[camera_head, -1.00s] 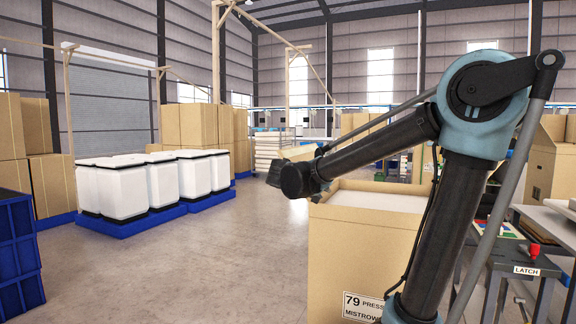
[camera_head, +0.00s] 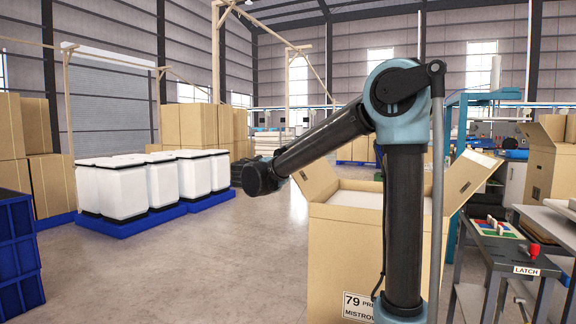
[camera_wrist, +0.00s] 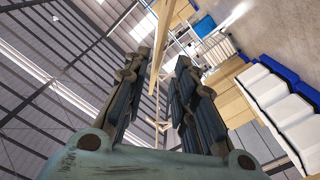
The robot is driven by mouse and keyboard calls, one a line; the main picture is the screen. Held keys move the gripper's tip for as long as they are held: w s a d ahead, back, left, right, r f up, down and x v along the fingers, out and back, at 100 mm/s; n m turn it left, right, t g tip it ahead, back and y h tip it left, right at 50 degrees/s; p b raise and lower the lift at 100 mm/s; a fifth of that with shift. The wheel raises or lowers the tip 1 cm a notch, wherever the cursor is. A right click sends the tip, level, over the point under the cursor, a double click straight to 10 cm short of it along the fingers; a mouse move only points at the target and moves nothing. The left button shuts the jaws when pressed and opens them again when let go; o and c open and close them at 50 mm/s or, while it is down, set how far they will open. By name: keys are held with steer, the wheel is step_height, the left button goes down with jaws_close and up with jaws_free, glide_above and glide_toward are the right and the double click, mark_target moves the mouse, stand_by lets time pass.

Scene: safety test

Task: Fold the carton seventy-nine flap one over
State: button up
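The brown carton (camera_head: 335,255), labelled 79, stands in the head view at right of centre, partly behind my arm. Its top is open and a pale surface shows inside. One flap (camera_head: 316,178) stands up at the back left. Another flap (camera_head: 470,182) leans outward on the right. I cannot tell which is flap one. My gripper (camera_head: 238,172) is left of the carton, in the air and apart from the flaps. In the wrist view my gripper (camera_wrist: 163,60) has its fingers apart with nothing between them.
A table with a LATCH label (camera_head: 510,255) and a red knob stands right of the carton. White bins (camera_head: 125,190) on blue pallets and a blue crate (camera_head: 18,250) are at left. An open carton (camera_head: 552,160) stands at far right. The floor between is clear.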

steer(key=x, duration=1.1)
steer(key=shift+w, duration=0.15)
jaws_close()
